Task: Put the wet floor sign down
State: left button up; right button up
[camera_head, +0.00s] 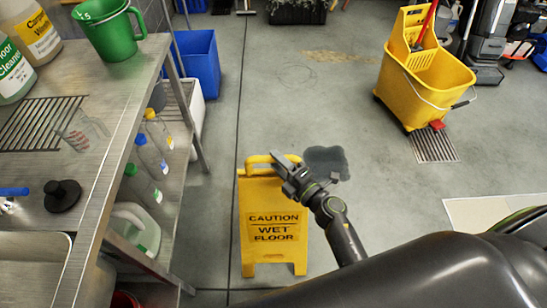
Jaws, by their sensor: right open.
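The yellow wet floor sign (274,252) is upright on the grey floor, with the words "Caution wet floor" facing me. Its top handle (256,161) shows beside my right gripper (283,169). My right gripper is open at the top right of the sign. I cannot tell whether its fingers touch the handle or are just apart from it. A dark wet patch (327,161) lies on the floor behind and to the right of the sign. My left gripper is out of view.
A steel bench (109,147) with a green bucket (108,30) and bottles on its shelf runs along the left. A blue bin (200,62) stands behind it. A yellow mop bucket (424,85) stands back right near a floor drain (436,146). The middle floor is clear.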

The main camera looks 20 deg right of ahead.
jog(key=v, duration=0.9)
jog(key=shift+s+d+b, duration=0.15)
jog(key=shift+s+b, duration=0.2)
jog(key=shift+b, duration=0.1)
jog(key=s+d+f+m+g+h, duration=0.25)
jog(key=f+m, duration=0.25)
jog(key=f, duration=0.4)
jog(key=s+d+f+m+g+h, duration=0.25)
jog(key=s+d+f+m, duration=0.2)
jog(key=f, duration=0.55)
jog(key=s+d+f+m+g+h, duration=0.25)
jog(key=f+m, duration=0.35)
jog(key=f, duration=0.3)
jog(key=s+f+m+g, duration=0.4)
jog(key=s+f, duration=0.2)
jog(key=s, duration=0.5)
jog(key=s+d+f+m+g, duration=0.1)
jog(key=s+f+m+g, duration=0.2)
jog(key=s+f, duration=0.4)
jog(key=s+g, duration=0.1)
jog(key=s, duration=0.4)
jog(key=shift+s+d+m, duration=0.15)
jog(key=shift+m, duration=0.2)
jog(key=shift+r+h, duration=0.1)
jog(key=shift+h, duration=0.15)
